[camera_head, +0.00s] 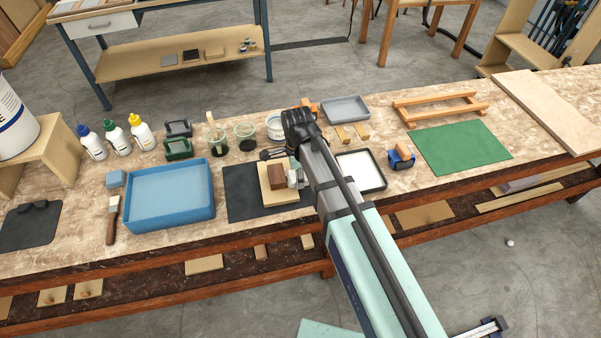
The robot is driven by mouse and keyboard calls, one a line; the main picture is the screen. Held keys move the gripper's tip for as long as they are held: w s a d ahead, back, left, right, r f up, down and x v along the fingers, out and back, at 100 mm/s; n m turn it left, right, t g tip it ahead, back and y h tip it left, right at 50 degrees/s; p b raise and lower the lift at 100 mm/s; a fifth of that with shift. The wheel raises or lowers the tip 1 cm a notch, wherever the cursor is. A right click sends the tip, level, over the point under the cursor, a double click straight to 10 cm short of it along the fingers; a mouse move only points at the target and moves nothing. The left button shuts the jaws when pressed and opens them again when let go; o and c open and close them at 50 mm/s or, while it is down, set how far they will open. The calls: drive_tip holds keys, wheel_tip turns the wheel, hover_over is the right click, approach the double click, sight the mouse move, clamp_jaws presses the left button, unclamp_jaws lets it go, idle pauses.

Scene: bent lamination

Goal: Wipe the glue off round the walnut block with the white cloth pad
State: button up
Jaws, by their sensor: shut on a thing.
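The walnut block (277,177) stands on a pale wooden board (268,197), which lies on a dark mat (242,190) near the middle of the bench. My gripper (293,174) is low at the block's right side, partly hidden by my own arm. It is shut on a small pale thing that looks like the white cloth pad (297,183). Whether the pad touches the block or board cannot be told. Glue round the block is too small to make out.
A blue tray (170,222) stands left of the mat. Glass jars (245,136) stand behind it. A white-lined black tray (376,181) and a green mat (460,148) lie to the right. Several bottles (116,137) stand at the back left.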

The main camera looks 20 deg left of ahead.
drive_tip(key=w, duration=0.1)
drive_tip(key=w+a, duration=0.1)
drive_tip(key=w, duration=0.1)
drive_tip(key=w+a, duration=0.1)
drive_tip(key=shift+w+a+r, duration=0.15)
drive_tip(key=shift+w+a, duration=0.05)
drive_tip(key=shift+w, duration=0.15)
drive_tip(key=shift+s+d+p, duration=0.15)
drive_tip(key=shift+s+d, duration=0.3)
drive_tip(key=shift+s, duration=0.35)
drive_tip(key=shift+s+d+p, duration=0.1)
drive_tip(key=shift+s+d, duration=0.3)
drive_tip(key=shift+s, duration=0.45)
drive_tip(key=shift+s+d+p, duration=0.15)
drive_tip(key=shift+s+d, duration=0.3)
drive_tip(key=shift+s, duration=0.35)
drive_tip(key=shift+f, duration=0.4)
drive_tip(key=shift+w+a, duration=0.1)
drive_tip(key=shift+w, duration=0.05)
drive_tip(key=shift+w+a+r, duration=0.1)
drive_tip(key=shift+w+a, duration=0.2)
drive_tip(key=shift+w, duration=0.35)
drive_tip(key=shift+w+a, duration=0.4)
drive_tip(key=shift+w, duration=0.3)
